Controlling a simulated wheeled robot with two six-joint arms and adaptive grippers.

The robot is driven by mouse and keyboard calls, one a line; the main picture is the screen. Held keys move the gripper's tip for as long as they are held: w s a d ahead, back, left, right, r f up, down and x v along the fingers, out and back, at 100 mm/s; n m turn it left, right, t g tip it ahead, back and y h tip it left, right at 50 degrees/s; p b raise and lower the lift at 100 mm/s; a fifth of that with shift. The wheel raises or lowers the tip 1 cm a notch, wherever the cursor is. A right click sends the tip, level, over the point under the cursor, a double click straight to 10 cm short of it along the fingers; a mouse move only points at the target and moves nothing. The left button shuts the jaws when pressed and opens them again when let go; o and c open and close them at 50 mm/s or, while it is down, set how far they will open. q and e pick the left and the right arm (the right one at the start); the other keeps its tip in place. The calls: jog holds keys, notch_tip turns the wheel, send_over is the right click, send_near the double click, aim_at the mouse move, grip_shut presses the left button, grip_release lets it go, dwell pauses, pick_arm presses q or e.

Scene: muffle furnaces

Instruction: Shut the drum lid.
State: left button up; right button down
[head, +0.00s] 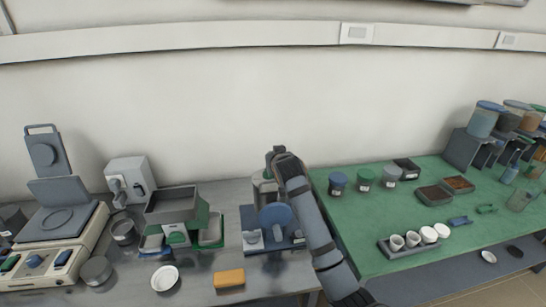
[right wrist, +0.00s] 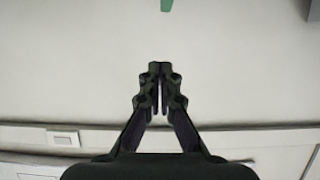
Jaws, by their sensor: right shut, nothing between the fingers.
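A machine with a blue base (head: 251,217), a blue round disc (head: 272,214) and a pale upright part (head: 262,190) stands near the right end of the grey table. It looks like the drum unit, but I cannot tell for sure which part is the lid or how far open it is. My right arm covers its right side. My right gripper (head: 277,152) is raised above and behind this machine, in front of the wall. In the right wrist view the gripper (right wrist: 160,68) has its fingers together and empty, facing the bare wall. My left gripper is not in view.
On the grey table (head: 200,285) are a green-grey machine (head: 175,205), a white bowl (head: 164,278), an orange block (head: 229,278) and a hotplate-like unit (head: 60,225) at left. The green table (head: 380,215) at right holds jars, trays and a rack of white cups (head: 413,240).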

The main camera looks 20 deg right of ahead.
aim_at(276, 182)
jog(key=shift+t+h, duration=0.3)
jog(key=shift+t, duration=0.6)
jog(key=s+f+b, duration=0.1)
jog(key=b, duration=0.1)
jog(key=s+f+b, duration=0.1)
jog(key=f+b, duration=0.1)
jog(key=shift+s+a, duration=0.25)
jog(key=shift+a, duration=0.05)
jog(key=s+f+t+b, duration=0.1)
jog(key=f+t+b, duration=0.1)
jog(key=b, duration=0.4)
jog(key=s+a+f+t+h+b, duration=0.1)
jog(key=s+f+t+b, duration=0.1)
jog(key=b, duration=0.4)
jog(key=shift+r, duration=0.1)
jog(key=s+a+r+p, duration=0.1)
jog(key=s+a+r, duration=0.1)
jog(key=s, duration=0.7)
jog(key=shift+r, duration=0.25)
